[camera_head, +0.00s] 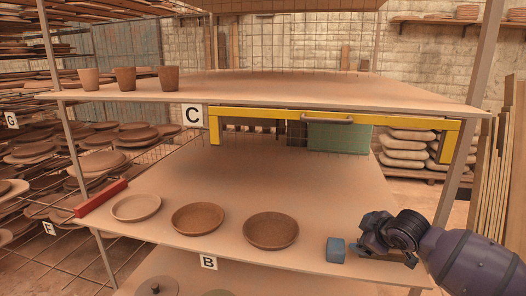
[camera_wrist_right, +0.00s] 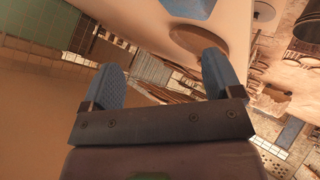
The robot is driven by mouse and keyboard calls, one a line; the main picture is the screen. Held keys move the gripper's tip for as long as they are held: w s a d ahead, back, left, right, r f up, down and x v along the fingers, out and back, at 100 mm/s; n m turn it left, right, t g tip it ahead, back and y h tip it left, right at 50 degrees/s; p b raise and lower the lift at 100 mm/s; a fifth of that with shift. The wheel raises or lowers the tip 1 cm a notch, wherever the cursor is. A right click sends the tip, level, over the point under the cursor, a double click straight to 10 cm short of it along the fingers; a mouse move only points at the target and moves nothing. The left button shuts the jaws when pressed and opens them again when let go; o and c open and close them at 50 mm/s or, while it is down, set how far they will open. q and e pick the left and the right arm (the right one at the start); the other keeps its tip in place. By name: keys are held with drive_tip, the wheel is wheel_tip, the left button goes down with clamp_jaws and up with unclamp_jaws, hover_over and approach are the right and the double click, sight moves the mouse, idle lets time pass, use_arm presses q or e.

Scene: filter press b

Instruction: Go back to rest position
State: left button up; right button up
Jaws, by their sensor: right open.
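My right gripper (camera_head: 364,247) comes in from the right, at the right front of the shelf marked B (camera_head: 330,205). In the right wrist view its two blue-grey fingers (camera_wrist_right: 164,78) stand apart with nothing between them. A small blue block (camera_head: 336,251) sits on the shelf's front edge, just left of the gripper and apart from it. A blue shape (camera_wrist_right: 188,8) at the top of the wrist view looks like this block. My left gripper is not in view.
Three shallow clay dishes, pale (camera_head: 136,207), brown (camera_head: 198,218) and brown (camera_head: 271,230), lie along shelf B, with a red bar (camera_head: 101,198) at left. The upper shelf (camera_head: 290,90) holds three cups (camera_head: 125,78). A yellow frame (camera_head: 270,113) and a metal post (camera_head: 468,140) stand close by.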

drive_tip(key=s+a+f+m+t+y, duration=0.2)
drive_tip(key=s+a+f+m+t, duration=0.35)
drive_tip(key=s, duration=0.55)
drive_tip(key=s+d+f+m+g+h, duration=0.2)
drive_tip(key=s+d+f, duration=0.1)
drive_tip(key=s+f, duration=0.6)
drive_tip(key=s+d+f+m+g+h, duration=0.2)
drive_tip(key=s+f, duration=0.8)
drive_tip(key=s, duration=0.8)
drive_tip(key=shift+s+d+m+h, duration=0.3)
drive_tip(key=shift+d+m+h, duration=0.25)
drive_tip(key=shift+m, duration=0.2)
